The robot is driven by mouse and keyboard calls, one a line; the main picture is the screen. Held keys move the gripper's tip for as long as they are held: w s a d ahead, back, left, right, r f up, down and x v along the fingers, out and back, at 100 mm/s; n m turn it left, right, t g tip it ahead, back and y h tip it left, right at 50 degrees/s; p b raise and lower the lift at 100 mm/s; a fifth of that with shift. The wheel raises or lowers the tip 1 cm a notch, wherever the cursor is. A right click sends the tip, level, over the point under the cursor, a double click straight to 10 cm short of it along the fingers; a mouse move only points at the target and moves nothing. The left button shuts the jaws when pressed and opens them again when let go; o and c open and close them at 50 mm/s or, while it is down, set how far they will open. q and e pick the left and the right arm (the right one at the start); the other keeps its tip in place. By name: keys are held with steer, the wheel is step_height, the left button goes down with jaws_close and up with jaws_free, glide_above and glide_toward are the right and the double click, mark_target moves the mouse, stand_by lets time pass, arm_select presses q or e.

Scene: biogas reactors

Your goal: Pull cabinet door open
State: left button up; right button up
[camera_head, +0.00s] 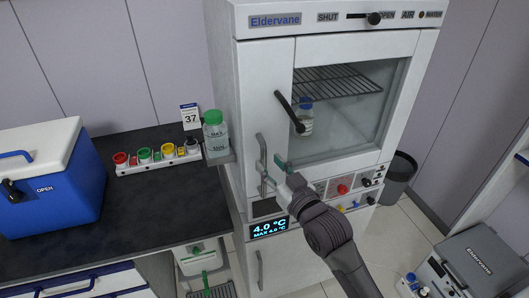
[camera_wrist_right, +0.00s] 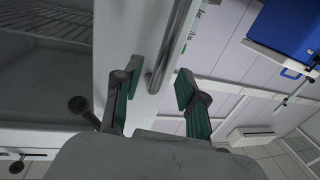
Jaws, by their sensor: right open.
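The white Eldervane cabinet (camera_head: 335,20) stands in the middle of the head view. Its front (camera_head: 265,85) has a glass window, and the door looks shut. A vertical grey bar handle (camera_head: 261,160) is on the left part of the front; it also shows in the right wrist view (camera_wrist_right: 172,50). My right gripper (camera_head: 275,172) is at this handle. In the right wrist view its green-padded fingers (camera_wrist_right: 158,88) are open, one on each side of the bar; I cannot tell whether they touch it. My left gripper is not in view.
A black lever (camera_head: 288,112) crosses the window, with a bottle (camera_head: 305,117) behind the glass. A green-capped bottle (camera_head: 215,134) stands close left of the cabinet. A blue cooler (camera_head: 50,190) sits on the dark counter. A grey bin (camera_head: 397,180) stands right of the cabinet.

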mark_target(265, 160)
steer(key=shift+p+x, duration=0.3)
steer(key=shift+x, duration=1.65)
steer(key=shift+s, duration=0.1)
jaws_close()
